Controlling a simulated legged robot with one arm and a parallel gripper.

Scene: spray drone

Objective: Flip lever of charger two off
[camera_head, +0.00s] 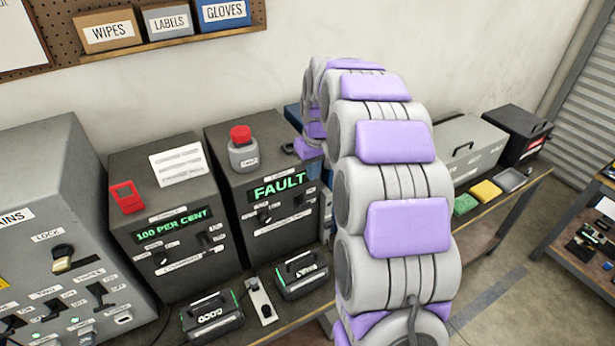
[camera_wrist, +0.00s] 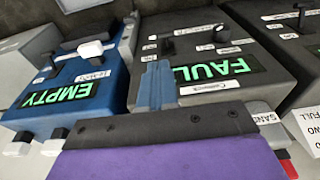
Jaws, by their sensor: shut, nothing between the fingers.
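A dark charger box (camera_head: 228,190) has a green FAULT display and small black levers on its front; I cannot read its number. In the wrist view, a dark box (camera_wrist: 270,85) with a FAULT display shows black levers (camera_wrist: 165,45) above it. To its left is a blue box (camera_wrist: 112,90) with an EMPTY display and a white-tipped lever (camera_wrist: 95,48). My gripper (camera_wrist: 157,85) is shut and empty, its blue fingers in front of the FAULT box near the display's left end. In the head view my arm hides most of the blue box.
Another dark box reading 100 PER CENT (camera_head: 145,215) and a grey mains box (camera_head: 60,180) stand to the left. A red-capped bottle (camera_head: 241,150) stands on the FAULT box. Battery packs (camera_head: 300,275) lie in front. Sponges (camera_head: 486,191) lie at right.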

